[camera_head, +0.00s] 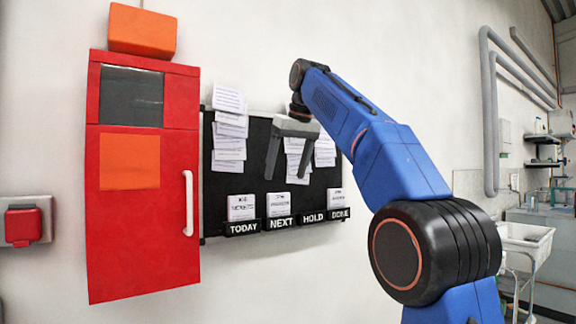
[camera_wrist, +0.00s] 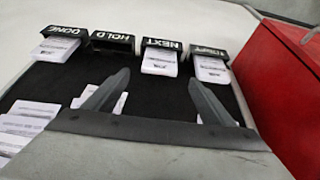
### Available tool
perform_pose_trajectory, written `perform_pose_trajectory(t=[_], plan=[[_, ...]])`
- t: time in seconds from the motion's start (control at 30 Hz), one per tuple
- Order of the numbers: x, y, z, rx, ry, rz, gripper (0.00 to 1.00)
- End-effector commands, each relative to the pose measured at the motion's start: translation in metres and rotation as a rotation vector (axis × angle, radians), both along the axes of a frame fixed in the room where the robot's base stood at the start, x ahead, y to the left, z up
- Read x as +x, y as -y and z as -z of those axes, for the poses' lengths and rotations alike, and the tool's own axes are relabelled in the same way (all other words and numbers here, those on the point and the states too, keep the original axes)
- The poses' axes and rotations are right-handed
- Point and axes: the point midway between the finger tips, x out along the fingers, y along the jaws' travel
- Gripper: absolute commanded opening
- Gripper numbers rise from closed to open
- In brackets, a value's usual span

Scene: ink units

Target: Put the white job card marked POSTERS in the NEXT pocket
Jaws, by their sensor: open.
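My gripper (camera_head: 285,177) is open and empty in front of the black board, its fingers pointing down above the pockets. It also shows in the wrist view (camera_wrist: 160,78). The NEXT pocket (camera_head: 280,223) is a black holder low on the board, and it shows upside down in the wrist view (camera_wrist: 161,44). A white card (camera_head: 279,204) stands in it; the card also shows in the wrist view (camera_wrist: 160,62). White cards also stand in the TODAY pocket (camera_head: 243,229) and DONE pocket (camera_head: 340,214). The print is too small to tell which card says POSTERS.
The HOLD pocket (camera_head: 313,217) shows no card. Several white sheets (camera_head: 229,130) hang on the upper part of the black board (camera_head: 256,150). A red cabinet (camera_head: 140,220) with a white handle (camera_head: 188,203) stands out left of the board.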

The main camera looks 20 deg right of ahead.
Motion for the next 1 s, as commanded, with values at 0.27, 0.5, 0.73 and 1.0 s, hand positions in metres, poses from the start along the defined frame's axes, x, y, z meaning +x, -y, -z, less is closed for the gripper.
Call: perform_pose_trajectory(t=[0.27,0.5,0.73,1.0], plan=[[-0.006,0.002,-0.012,0.000,-0.001,0.000,0.77],[-0.006,0.002,-0.012,0.000,-0.001,0.001,0.77],[-0.024,0.006,-0.002,0.003,-0.002,0.024,0.77],[-0.075,0.016,0.043,0.007,-0.008,0.086,0.77]])
